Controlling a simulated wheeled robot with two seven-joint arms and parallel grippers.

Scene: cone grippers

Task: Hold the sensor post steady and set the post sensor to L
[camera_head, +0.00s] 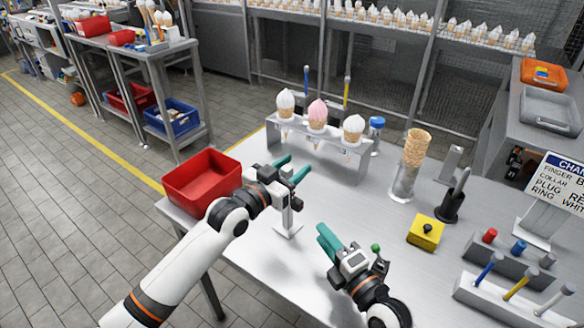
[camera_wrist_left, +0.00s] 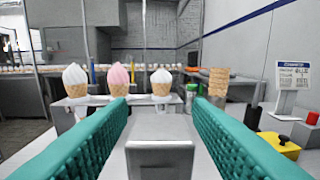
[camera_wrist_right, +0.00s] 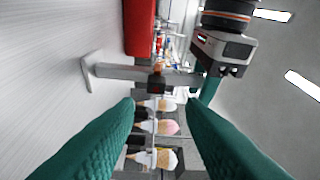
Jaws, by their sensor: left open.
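The sensor post (camera_head: 288,218) is a slim grey upright on a flat foot near the table's front left edge. A small dark sensor (camera_head: 297,204) sits near its top. In the right wrist view the post (camera_wrist_right: 120,72) lies sideways, with the dark sensor (camera_wrist_right: 157,84) and a small orange-red part on it. No setting letter is legible. My left gripper (camera_head: 292,168) is open and empty, beyond the post's top; its wrist is close to the post. My right gripper (camera_head: 323,236) is open and empty, to the right of the post and apart from it, facing it.
A red bin (camera_head: 203,180) stands left of my left gripper. A rack (camera_head: 320,140) with three ice-cream cones stands behind. A yellow box (camera_head: 427,232) with a black knob, stacked cones (camera_head: 415,150) in a clear holder, coloured plugs and a sign (camera_head: 558,190) are at right.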

